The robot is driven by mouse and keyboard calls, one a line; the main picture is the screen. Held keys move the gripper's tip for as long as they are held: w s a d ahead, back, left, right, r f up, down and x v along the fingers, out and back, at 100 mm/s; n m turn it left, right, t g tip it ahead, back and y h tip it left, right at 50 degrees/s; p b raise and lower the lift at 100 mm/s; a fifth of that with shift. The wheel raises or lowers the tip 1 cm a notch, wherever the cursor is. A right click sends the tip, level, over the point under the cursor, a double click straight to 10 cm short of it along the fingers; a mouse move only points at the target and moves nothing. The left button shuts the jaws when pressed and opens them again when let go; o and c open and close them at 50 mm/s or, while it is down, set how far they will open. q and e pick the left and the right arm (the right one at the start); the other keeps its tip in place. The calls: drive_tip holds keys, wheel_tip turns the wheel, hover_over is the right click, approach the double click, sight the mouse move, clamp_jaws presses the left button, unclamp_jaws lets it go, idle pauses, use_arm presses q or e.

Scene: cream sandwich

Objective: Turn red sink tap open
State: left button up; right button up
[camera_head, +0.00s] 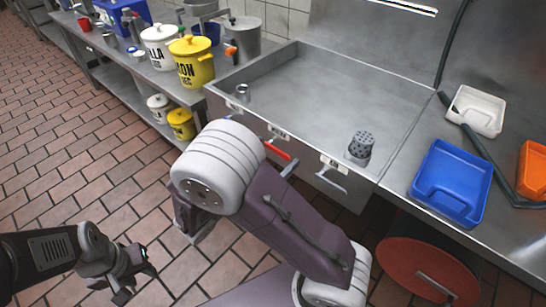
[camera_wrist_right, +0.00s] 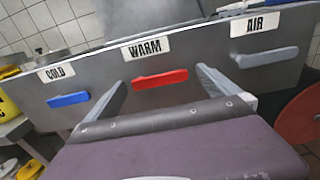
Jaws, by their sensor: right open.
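The red sink tap (camera_wrist_right: 160,79) is a flat lever under the "WARM" label on the metal sink front. It lies roughly level. In the head view the red tap (camera_head: 276,149) shows just past my right arm, which hides part of the sink front. My right gripper (camera_wrist_right: 162,84) is open, with one finger on each side of the red tap in the wrist view; I cannot tell whether either finger touches it. My left gripper (camera_head: 136,283) is low at the lower left, above the floor, apart from the sink; its fingers look spread and empty.
A blue lever (camera_wrist_right: 68,100) under "COLD" and a grey lever (camera_wrist_right: 268,57) under "AIR" flank the red one. The sink basin (camera_head: 330,95) holds a perforated metal cup (camera_head: 361,145). Yellow (camera_head: 192,62) and white pots stand left; a blue tray (camera_head: 452,182) lies right.

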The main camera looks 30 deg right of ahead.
drive_tip(key=shift+w+d, duration=0.1)
drive_tip(key=shift+d, duration=0.1)
drive_tip(key=c, duration=2.1)
drive_tip(key=shift+w+a+f+m+b, duration=0.2)
drive_tip(key=shift+w+f+m+b, duration=0.6)
drive_tip(key=shift+m, duration=1.95)
drive_tip(key=shift+w+a+f+m+b, duration=0.25)
drive_tip(key=shift+m+b, duration=1.1)
drive_tip(key=shift+m, duration=1.45)
drive_tip(key=shift+w+a+f+m+b, duration=0.2)
drive_tip(key=shift+f+m+b, duration=0.65)
drive_tip(key=shift+m, duration=1.9)
drive_tip(key=shift+w+r+b, duration=0.1)
drive_tip(key=shift+r+b, duration=0.15)
drive_tip(key=shift+b, duration=0.1)
